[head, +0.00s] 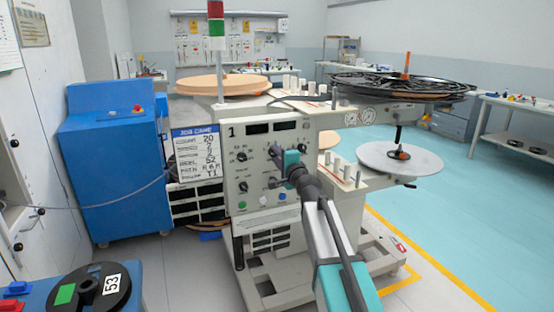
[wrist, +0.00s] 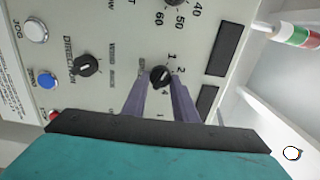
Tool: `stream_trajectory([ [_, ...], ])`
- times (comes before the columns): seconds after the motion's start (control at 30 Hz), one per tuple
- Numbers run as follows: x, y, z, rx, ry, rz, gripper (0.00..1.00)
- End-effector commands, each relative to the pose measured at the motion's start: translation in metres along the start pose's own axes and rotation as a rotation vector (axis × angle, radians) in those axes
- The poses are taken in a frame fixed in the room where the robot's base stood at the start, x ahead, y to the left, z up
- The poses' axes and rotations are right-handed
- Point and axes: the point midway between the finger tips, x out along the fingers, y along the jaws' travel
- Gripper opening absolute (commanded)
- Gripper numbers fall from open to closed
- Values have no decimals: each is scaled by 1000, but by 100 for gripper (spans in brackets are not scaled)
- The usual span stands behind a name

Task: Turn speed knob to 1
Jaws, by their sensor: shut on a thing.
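The control panel (head: 262,200) is on the front of a cream machine marked 1. In the wrist view, a small black knob (wrist: 160,76) has the printed numbers 1, 2 and 4 around it; I take it for the speed knob, but its label is too small to read. My gripper (wrist: 162,84) has its two grey-purple fingers on either side of this knob, shut on it. I cannot tell which number the pointer faces.
Beside the gripped knob is a direction knob (wrist: 86,66), with a white jog button (wrist: 36,31) and a blue button (wrist: 46,79) farther left. A large black reel (head: 400,85) and a grey disc (head: 400,158) stand right of the panel. A blue cabinet (head: 110,175) stands left.

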Motion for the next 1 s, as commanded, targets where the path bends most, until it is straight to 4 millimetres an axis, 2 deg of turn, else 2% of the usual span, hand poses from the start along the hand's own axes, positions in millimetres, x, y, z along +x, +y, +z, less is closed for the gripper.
stream_trajectory([
  [0.3,0,0,1,-5,-3,2,4],
  [0.33,0,0,1,-5,-3,2,28],
  [0.43,0,0,1,-4,-3,2,44],
  [0.77,0,0,0,-3,-1,1,45],
  [1.0,-8,0,0,-2,-1,0,45],
])
